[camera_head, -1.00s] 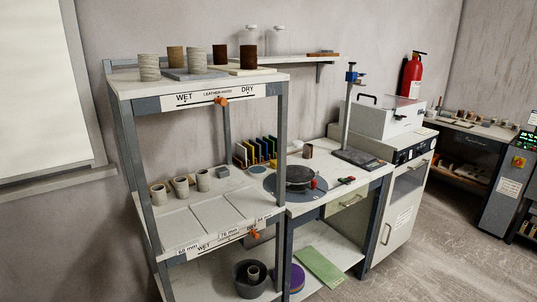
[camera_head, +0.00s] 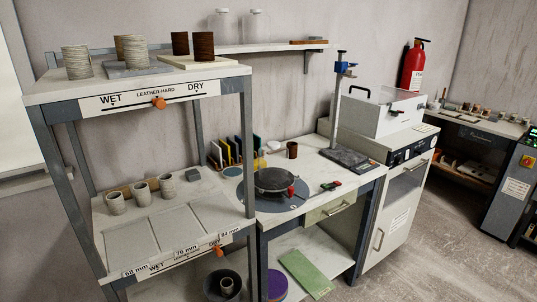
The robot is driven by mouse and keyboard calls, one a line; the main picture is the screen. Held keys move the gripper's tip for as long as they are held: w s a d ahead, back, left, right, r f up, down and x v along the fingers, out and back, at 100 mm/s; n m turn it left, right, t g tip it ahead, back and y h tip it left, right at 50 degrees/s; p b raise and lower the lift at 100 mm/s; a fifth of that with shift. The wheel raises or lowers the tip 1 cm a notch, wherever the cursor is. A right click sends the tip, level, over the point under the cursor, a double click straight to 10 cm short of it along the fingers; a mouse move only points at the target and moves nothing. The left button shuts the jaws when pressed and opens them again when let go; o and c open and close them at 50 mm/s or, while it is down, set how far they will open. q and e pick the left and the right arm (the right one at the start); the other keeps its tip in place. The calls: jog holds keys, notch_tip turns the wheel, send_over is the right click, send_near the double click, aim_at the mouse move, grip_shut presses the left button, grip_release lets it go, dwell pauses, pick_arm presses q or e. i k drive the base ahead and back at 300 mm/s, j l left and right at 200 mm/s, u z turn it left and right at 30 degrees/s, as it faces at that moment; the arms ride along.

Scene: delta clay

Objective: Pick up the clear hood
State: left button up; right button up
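Two clear, see-through vessels, hood-like in shape, stand side by side on the wall shelf at the back: the left one (camera_head: 222,26) and the right one (camera_head: 256,26). Their outlines are faint against the wall. A white box on the cabinet at the right has a pale, glassy-looking lid (camera_head: 394,97) with a dark handle. I cannot tell for sure which of these is the clear hood. Neither of my grippers is in view.
A rack (camera_head: 60,91) with several clay cylinders on top stands at the left front. A workbench (camera_head: 325,193) with a round turntable (camera_head: 274,181) and a post stand (camera_head: 336,110) is in the middle. A fire extinguisher (camera_head: 413,67) hangs behind. Floor at the right is clear.

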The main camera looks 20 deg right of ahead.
aim_at(273, 157)
jog(key=i+l, duration=0.15)
jog(key=l, duration=0.2)
jog(key=i+l+u, duration=0.15)
jog(key=l, duration=0.55)
jog(key=i+l+u, duration=0.1)
jog(key=l, duration=0.25)
jog(key=i+l, duration=0.2)
jog(key=l, duration=0.15)
jog(key=i+l, duration=0.1)
jog(key=l, duration=0.35)
jog(key=i+l, duration=0.15)
jog(key=l, duration=0.3)
jog(key=i+l+u, duration=0.1)
jog(key=l, duration=0.3)
jog(key=i+l, duration=0.1)
jog(key=l, duration=0.35)
